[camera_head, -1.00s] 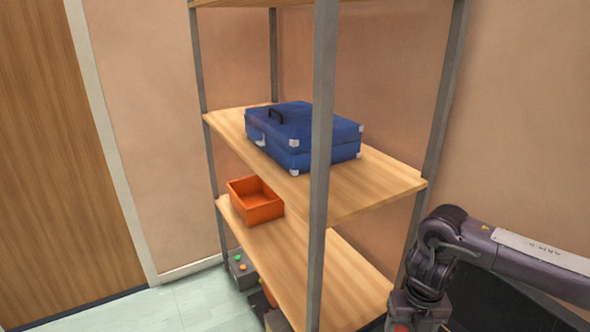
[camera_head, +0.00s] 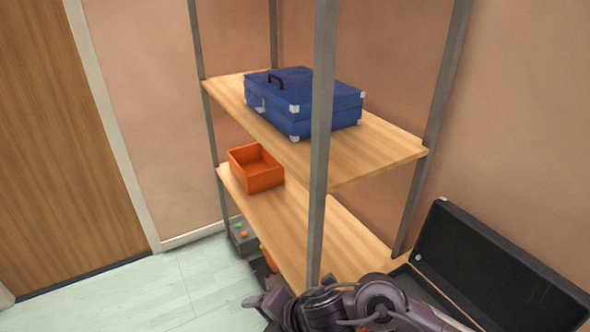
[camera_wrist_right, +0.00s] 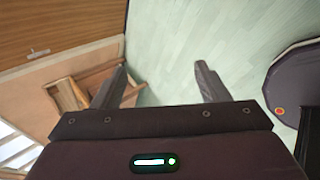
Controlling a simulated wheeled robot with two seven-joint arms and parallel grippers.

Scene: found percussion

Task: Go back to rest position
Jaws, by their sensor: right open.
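My right gripper (camera_head: 264,298) shows at the bottom of the head view, low in front of the shelf unit, with its arm coming in from the bottom right. In the right wrist view, my right gripper (camera_wrist_right: 161,74) has its two fingers wide apart with nothing between them but pale green floor (camera_wrist_right: 165,40). My left gripper is in neither view.
A metal-post shelf unit with wooden boards (camera_head: 385,150) holds a blue case (camera_head: 300,103) and, lower, an orange bin (camera_head: 256,170). A grey box with buttons (camera_head: 241,236) sits below. An open black case (camera_head: 490,265) lies at right. Floor at left (camera_head: 150,295) is clear.

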